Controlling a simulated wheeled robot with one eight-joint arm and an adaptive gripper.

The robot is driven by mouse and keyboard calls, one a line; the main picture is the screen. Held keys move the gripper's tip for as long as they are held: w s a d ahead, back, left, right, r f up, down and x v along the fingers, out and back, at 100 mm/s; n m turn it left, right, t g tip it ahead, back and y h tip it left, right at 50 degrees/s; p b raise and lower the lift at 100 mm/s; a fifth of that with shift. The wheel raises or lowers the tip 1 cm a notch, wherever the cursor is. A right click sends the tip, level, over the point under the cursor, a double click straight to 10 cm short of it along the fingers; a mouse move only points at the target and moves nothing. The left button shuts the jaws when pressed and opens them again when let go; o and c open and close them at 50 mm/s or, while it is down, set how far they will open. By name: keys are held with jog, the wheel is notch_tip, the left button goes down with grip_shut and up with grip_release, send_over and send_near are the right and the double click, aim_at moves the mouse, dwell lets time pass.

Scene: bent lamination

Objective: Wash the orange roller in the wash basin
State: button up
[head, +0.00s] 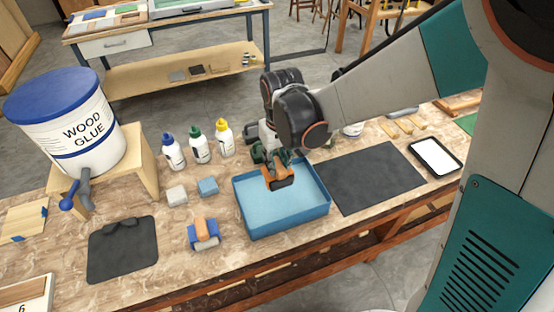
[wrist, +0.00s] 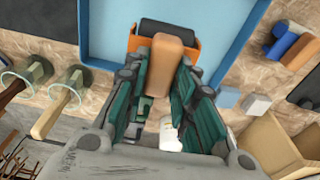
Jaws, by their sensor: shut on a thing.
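My gripper (head: 277,162) is shut on the orange roller (head: 280,181), which it holds at the wash basin's back part. In the wrist view, my gripper (wrist: 160,85) grips the roller's tan handle (wrist: 165,60). The roller's orange frame and dark cylinder (wrist: 168,30) point away from the fingers. The wash basin (head: 245,222) is a blue rectangular tray with a light blue inside. It also shows in the wrist view (wrist: 238,50), around and beyond the roller. I cannot tell whether the cylinder touches the basin's inside.
A blue roller (head: 203,233) and two small blocks (head: 208,186) lie left of the basin. Three bottles (head: 198,146) stand behind them. A wood glue bucket (head: 66,120) sits on a wooden stand. A dark mat (head: 370,177) and a white-screened tablet (head: 435,156) lie to the right.

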dwell(0.3)
jog(key=shift+r+p, duration=1.85)
jog(key=shift+r, duration=0.7)
jog(key=shift+d, duration=0.15)
